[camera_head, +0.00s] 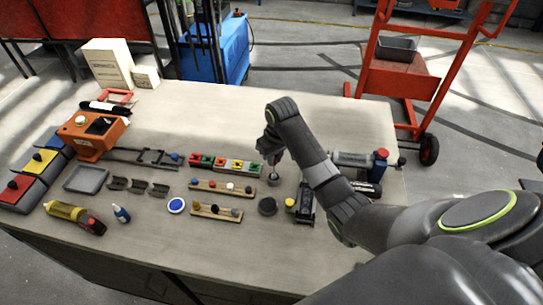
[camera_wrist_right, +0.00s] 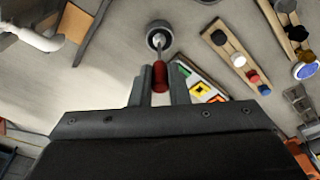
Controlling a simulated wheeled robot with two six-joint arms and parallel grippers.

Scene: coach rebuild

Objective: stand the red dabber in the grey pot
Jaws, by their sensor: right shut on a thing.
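The red dabber has a red handle (camera_wrist_right: 160,78) and a thin pale shaft. My right gripper (camera_wrist_right: 158,90) is shut on the handle, which sits between its two fingers. The small round grey pot (camera_wrist_right: 160,37) is straight past the dabber's tip in the right wrist view. The shaft reaches to the pot's opening there; I cannot tell how deep the tip is. In the head view my right gripper (camera_head: 271,148) is above the pot (camera_head: 274,183), with a bit of the red dabber (camera_head: 275,159) showing below it. My left gripper is out of view.
A row of coloured blocks (camera_head: 225,164) and two wooden racks with knobs (camera_head: 222,189) lie left of the pot. A dark round disc (camera_head: 267,206) and a yellow-capped item (camera_head: 290,203) are in front. A grey cylinder (camera_head: 352,160) lies right. The table's back middle is clear.

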